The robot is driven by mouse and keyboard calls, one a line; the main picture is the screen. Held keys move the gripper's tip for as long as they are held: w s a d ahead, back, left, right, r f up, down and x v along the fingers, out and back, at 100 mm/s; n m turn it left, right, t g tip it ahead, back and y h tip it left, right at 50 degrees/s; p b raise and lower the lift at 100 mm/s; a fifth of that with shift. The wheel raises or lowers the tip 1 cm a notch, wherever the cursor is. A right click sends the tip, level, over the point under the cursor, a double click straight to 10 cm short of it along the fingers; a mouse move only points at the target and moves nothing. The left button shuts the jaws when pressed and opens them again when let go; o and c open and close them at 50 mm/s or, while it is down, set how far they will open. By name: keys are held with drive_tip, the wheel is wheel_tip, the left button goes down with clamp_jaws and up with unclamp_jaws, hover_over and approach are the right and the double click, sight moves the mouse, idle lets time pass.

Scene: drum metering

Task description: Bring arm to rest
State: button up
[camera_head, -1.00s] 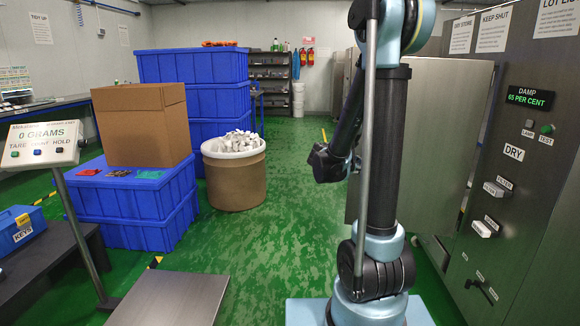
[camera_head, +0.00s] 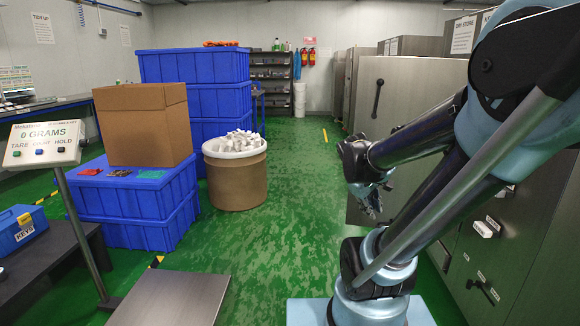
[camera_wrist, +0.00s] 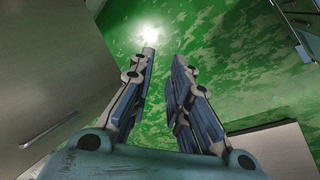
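My gripper (camera_head: 372,205) hangs in the air in the head view, pointing down in front of the grey cabinet door (camera_head: 388,95). In the wrist view my gripper (camera_wrist: 163,58) shows two fingers held apart with green floor between them and nothing in their grasp. My arm is folded: it leans to the right from its base, and its forearm comes back left to the wrist.
A drum (camera_head: 235,178) with white pieces stands left of my gripper. Blue crates (camera_head: 138,210) carry a cardboard box (camera_head: 144,125). A scale platform (camera_head: 172,300) and its display (camera_head: 43,143) are at the left. Dark cabinets (camera_head: 545,235) stand close on the right. The middle floor is clear.

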drive_tip(key=s+a+f+m+y, duration=0.2)
drive_tip(key=s+a+m, duration=0.1)
drive_tip(key=s, duration=0.2)
drive_tip(key=s+a+f+m+g+y, duration=0.1)
drive_tip(key=s+a+f+m+y, duration=0.1)
drive_tip(key=s, duration=0.4)
drive_tip(key=shift+a+m, duration=0.6)
drive_tip(key=shift+a, duration=0.5)
drive_tip(key=shift+w+f, duration=0.15)
drive_tip(key=shift+w, duration=0.35)
drive_tip(key=shift+a, duration=0.1)
